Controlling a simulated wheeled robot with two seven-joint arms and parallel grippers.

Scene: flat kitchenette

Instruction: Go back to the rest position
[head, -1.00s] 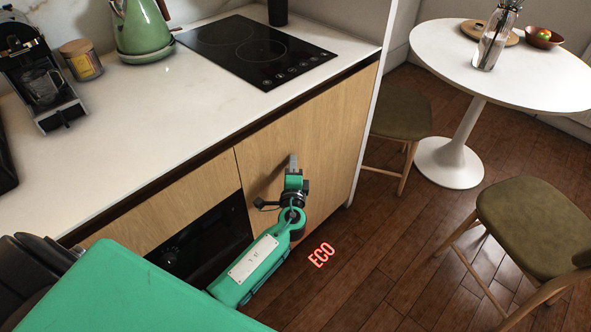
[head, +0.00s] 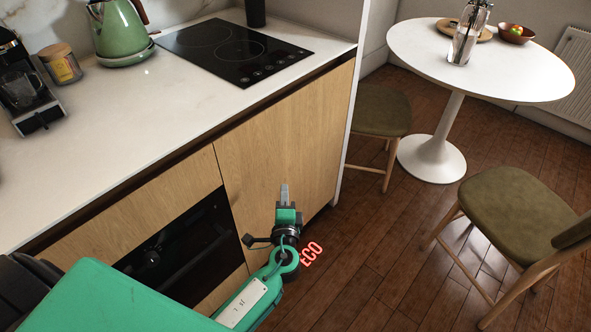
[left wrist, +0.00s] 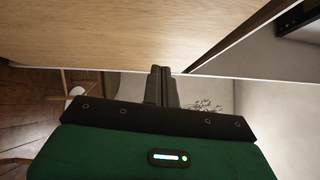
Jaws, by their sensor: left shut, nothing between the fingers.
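My left gripper (head: 284,193) is shut and empty, held low in front of the wooden cabinet door (head: 300,130). In the left wrist view its two fingers (left wrist: 161,72) are together with nothing between them, and the wooden panel (left wrist: 130,35) fills the upper part. I cannot tell the exact gap between the fingertips and the door. My right gripper is not in view.
The white counter (head: 120,105) with a black cooktop (head: 235,50) and green kettle (head: 122,30) lies above the cabinet. An oven (head: 185,250) is at lower left. A round white table (head: 500,70) and two chairs (head: 515,215) stand right. Wood floor (head: 385,240) lies between.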

